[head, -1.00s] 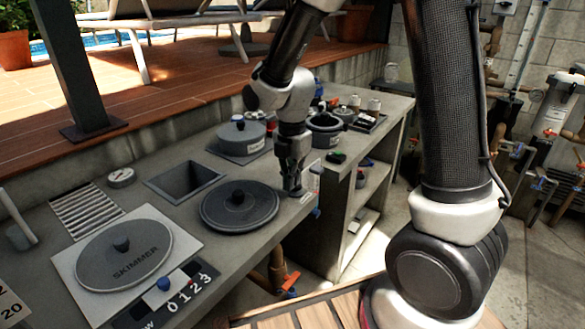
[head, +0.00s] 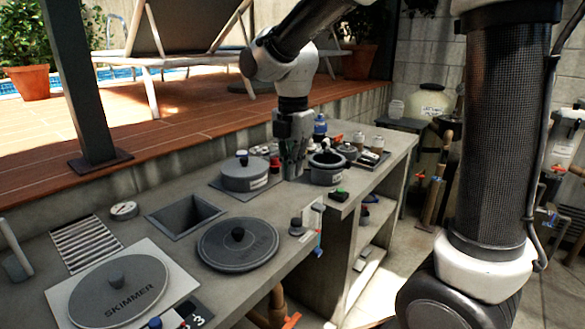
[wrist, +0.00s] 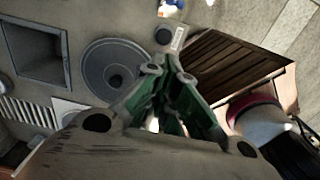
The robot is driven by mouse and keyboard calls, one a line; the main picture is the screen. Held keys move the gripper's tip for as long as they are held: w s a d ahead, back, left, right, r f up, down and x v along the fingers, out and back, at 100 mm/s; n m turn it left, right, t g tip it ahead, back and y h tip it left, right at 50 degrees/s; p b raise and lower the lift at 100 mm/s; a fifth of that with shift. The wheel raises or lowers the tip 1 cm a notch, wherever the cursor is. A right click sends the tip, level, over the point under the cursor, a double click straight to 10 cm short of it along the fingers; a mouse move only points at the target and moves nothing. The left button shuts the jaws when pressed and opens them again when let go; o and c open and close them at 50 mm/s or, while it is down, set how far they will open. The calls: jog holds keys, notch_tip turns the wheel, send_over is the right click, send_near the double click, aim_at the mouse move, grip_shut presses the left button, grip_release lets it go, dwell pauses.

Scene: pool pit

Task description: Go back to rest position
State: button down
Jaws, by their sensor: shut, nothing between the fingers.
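My gripper (head: 293,172) hangs from my arm above the concrete counter (head: 215,285) in the head view, pointing down, between the grey lidded pot and the open pot. In the wrist view my gripper (wrist: 172,70) shows its green-sided fingers brought together, with nothing held between them. The fingertips are apart from the round dark lid (wrist: 112,68) that lies to their left in that view.
The counter holds a skimmer lid (head: 118,290), a round lid (head: 238,243), a square opening (head: 187,215), a lidded pot (head: 245,173) and an open pot (head: 327,168). A small dark knob (head: 297,227) stands near the front edge. A dark post (head: 75,80) rises at the left.

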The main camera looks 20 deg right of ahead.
jog(key=s+d+r+m+t, duration=0.2)
jog(key=s+d+m, duration=0.7)
jog(key=m, duration=0.3)
jog(key=s+d+r+m+t, duration=0.2)
jog(key=s+d+m, duration=0.6)
jog(key=m, duration=0.5)
jog(key=shift+s+d+r, duration=0.15)
jog(key=shift+s+d, duration=0.25)
jog(key=shift+s, duration=0.65)
